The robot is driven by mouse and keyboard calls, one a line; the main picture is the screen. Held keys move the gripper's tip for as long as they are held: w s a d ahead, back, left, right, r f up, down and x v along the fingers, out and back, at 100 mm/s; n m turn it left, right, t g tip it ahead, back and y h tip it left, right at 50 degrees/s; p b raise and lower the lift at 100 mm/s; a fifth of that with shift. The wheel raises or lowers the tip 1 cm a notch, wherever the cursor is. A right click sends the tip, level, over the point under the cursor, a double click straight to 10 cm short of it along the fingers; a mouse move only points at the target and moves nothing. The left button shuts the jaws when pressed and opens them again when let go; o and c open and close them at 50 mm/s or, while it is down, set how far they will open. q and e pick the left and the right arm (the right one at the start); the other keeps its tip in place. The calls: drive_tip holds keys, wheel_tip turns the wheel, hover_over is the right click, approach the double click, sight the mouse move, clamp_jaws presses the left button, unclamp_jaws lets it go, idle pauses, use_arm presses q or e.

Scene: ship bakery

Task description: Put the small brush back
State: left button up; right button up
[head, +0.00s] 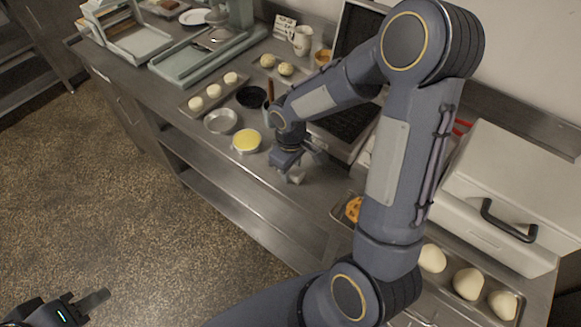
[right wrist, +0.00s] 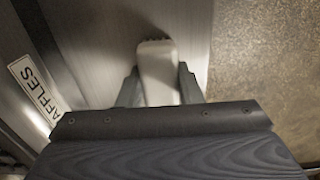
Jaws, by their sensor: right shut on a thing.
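My right gripper (head: 293,172) is low over the front part of the steel counter, to the right of the pan with yellow filling. It is shut on a small pale piece, seemingly the small brush (head: 297,177). In the right wrist view the brush (right wrist: 157,72) is a whitish block with a ridged far end, between the two fingers (right wrist: 158,88). The rest of it is hidden by the gripper. My left gripper (head: 88,303) is at the bottom left, over the floor and partly cut off; its opening is unclear.
A grey pot (head: 267,115) with a brown handle sticking up stands just behind my right gripper. Nearby are the yellow-filled pan (head: 246,141), an empty pan (head: 220,121) and a dark bowl (head: 251,97). A label ending in "AFFLES" (right wrist: 39,88) lies at left.

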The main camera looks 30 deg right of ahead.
drive_tip(key=shift+f, duration=0.1)
drive_tip(key=o, duration=0.9)
drive_tip(key=shift+o, duration=0.2)
wheel_tip(320, 180, up, 12)
drive_tip(key=s+a+r+m+t+y, duration=0.2)
drive_tip(key=s+m, duration=0.1)
drive_tip(key=s, duration=0.5)
drive_tip(key=s+a+r+m+t+y, duration=0.1)
drive_tip(key=s+a+r+m+t, duration=0.1)
drive_tip(key=s, duration=0.7)
drive_tip(key=shift+m+t+y, duration=0.4)
drive_tip(key=shift+m+t, duration=0.3)
drive_tip(key=shift+t, duration=0.1)
